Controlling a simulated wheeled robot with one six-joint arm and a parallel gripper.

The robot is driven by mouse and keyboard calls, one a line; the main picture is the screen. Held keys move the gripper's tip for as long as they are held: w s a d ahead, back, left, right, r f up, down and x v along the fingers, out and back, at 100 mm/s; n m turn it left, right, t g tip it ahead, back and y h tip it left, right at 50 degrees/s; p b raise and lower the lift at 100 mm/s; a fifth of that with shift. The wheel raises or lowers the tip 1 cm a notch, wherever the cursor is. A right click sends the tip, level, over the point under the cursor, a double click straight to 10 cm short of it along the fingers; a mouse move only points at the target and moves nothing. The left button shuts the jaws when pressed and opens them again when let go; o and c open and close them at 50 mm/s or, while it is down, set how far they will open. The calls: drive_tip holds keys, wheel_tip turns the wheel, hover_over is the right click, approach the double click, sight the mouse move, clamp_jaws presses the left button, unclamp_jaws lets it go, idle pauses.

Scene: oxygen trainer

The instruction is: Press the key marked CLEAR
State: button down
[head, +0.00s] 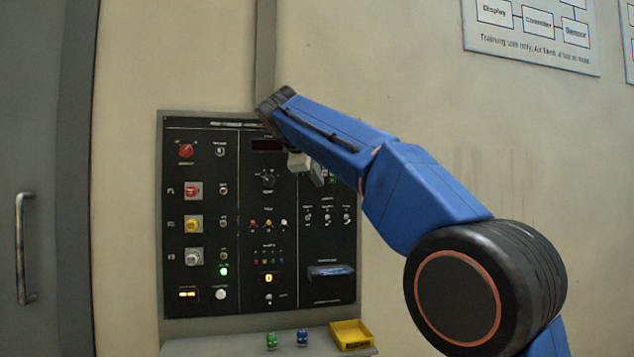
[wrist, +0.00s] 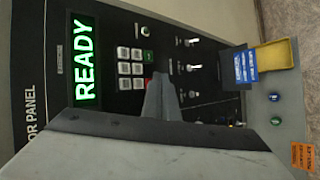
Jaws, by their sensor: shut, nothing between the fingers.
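The key block (wrist: 130,68) shows in the wrist view, turned sideways, on the dark panel. It has several pale grey keys, a green key (wrist: 148,57) and a red key (wrist: 148,84) partly hidden behind my fingers. The key markings are too small to read, so I cannot tell which is CLEAR. A lit display (wrist: 87,58) reads READY in green. My gripper (wrist: 159,78) is shut and empty, its tips near the red key in the picture; I cannot tell whether they touch. In the head view my gripper (head: 318,181) and arm hide most of the key block.
The panel (head: 205,300) carries knobs, switches and lit indicators. Toggle switches (wrist: 190,68) lie beside the key block. Below, a shelf (head: 230,346) holds a yellow tray (head: 350,334), a green item (head: 271,341) and a blue item (head: 302,338). A door handle (head: 22,250) is far left.

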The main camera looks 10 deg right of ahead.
drive_tip(key=shift+s, duration=0.4)
drive_tip(key=s, duration=0.5)
idle(0.4)
idle(0.7)
drive_tip(key=s+d+f+m+g+y, duration=0.1)
drive_tip(key=s+f+m, duration=0.3)
drive_tip(key=s+f, duration=0.9)
drive_tip(key=s+d+f+m+g+y, duration=0.2)
drive_tip(key=s+f, duration=1.2)
drive_tip(key=f, duration=0.7)
drive_tip(key=s+d+f+m+g+y, duration=0.1)
drive_tip(key=s+d+f+m+y, duration=0.2)
drive_tip(key=s+f, duration=1.1)
wheel_tip(320, 180, down, 3)
drive_tip(key=d+m, duration=0.2)
drive_tip(key=m, duration=0.1)
drive_tip(key=shift+s+f+m+g, duration=0.15)
drive_tip(key=shift+f+m+g, duration=0.05)
drive_tip(key=shift+m+g, duration=0.1)
